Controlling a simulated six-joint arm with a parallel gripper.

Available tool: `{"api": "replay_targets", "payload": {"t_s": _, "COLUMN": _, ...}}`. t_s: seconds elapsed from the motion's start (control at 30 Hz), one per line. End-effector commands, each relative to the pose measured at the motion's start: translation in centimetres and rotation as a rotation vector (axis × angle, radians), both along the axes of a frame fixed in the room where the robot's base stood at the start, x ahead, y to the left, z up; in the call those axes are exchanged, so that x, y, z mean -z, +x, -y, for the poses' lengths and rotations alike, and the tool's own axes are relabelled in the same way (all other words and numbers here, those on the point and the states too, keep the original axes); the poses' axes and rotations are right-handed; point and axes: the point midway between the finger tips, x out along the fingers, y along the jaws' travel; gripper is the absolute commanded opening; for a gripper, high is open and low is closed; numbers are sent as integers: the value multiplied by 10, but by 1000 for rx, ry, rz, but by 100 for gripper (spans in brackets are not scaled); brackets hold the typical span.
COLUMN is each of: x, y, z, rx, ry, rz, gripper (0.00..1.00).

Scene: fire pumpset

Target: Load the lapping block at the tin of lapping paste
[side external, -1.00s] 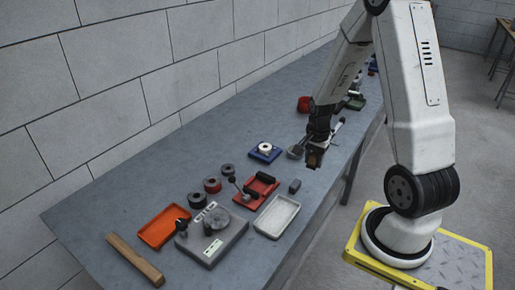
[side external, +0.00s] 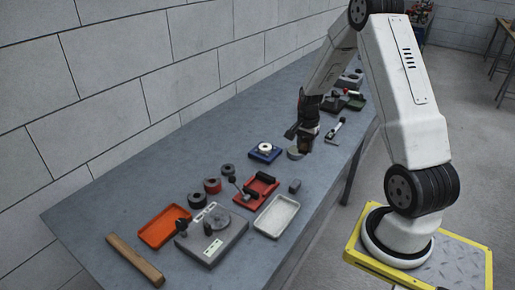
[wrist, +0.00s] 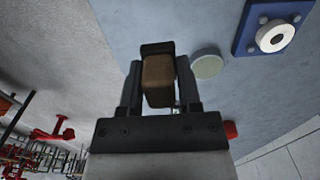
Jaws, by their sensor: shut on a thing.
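The lapping block (wrist: 158,80), a brown block with a dark edge, sits between the fingers of my gripper (wrist: 158,95) in the wrist view. My gripper is shut on it. In the side external view, my gripper (side external: 305,140) is low over the bench, beside or just above the tin. The tin of lapping paste (wrist: 207,65) shows a round, pale grey-green top, just right of the block in the wrist view. In the side external view the tin (side external: 296,154) is partly hidden by my gripper. I cannot tell whether block and tin touch.
A blue plate with a white ring (side external: 265,150) lies left of the tin. Nearer are a red tray (side external: 257,190), a small dark block (side external: 295,186), a white tray (side external: 276,217), an orange tray (side external: 164,227) and a grey plate (side external: 211,236). A hammer-like tool (side external: 335,130) lies behind.

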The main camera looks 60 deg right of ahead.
Motion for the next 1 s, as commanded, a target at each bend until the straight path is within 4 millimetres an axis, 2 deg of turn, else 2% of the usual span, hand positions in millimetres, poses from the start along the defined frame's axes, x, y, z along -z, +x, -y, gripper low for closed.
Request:
{"api": "replay_targets", "payload": {"t_s": 0.2, "x": 7, "y": 26, "z": 33, "rx": 1, "ry": -1, "rz": 1, "gripper": 0}}
{"api": "replay_targets", "payload": {"t_s": 0.6, "x": 20, "y": 63, "z": 85, "rx": 1, "ry": 0, "rz": 0, "gripper": 0}}
{"api": "replay_targets", "payload": {"t_s": 0.8, "x": 25, "y": 76, "z": 105, "rx": 0, "ry": -1, "rz": 1, "gripper": 0}}
{"api": "replay_targets", "payload": {"t_s": 1.0, "x": 28, "y": 81, "z": 115, "rx": 0, "ry": -1, "rz": 1, "gripper": 0}}
